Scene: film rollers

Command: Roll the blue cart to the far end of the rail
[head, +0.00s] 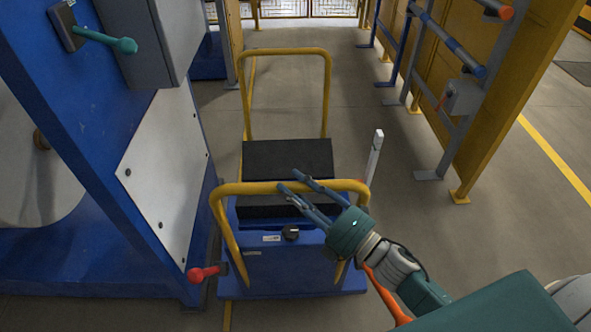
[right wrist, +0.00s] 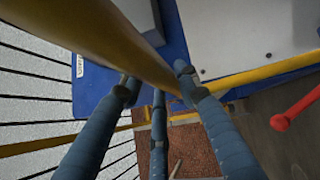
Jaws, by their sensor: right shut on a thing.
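The blue cart (head: 290,268) stands in the middle of the head view, with a black top (head: 287,157) and a yellow hoop at each end. My right gripper (head: 291,182) is shut on the near yellow handle bar (head: 240,188), close to its middle. In the right wrist view the bar (right wrist: 95,38) crosses between the blue fingers (right wrist: 154,82). A thin yellow line (head: 249,85) runs along the floor under and beyond the cart; I cannot tell whether it is the rail. My left gripper is not in view.
A blue machine (head: 95,140) with a teal lever (head: 123,45) and a red-knobbed lever (head: 203,273) stands close at the left. A white post (head: 374,158) stands right of the cart. Yellow panels (head: 500,90) line the right. Floor beyond the cart is clear up to a far barrier.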

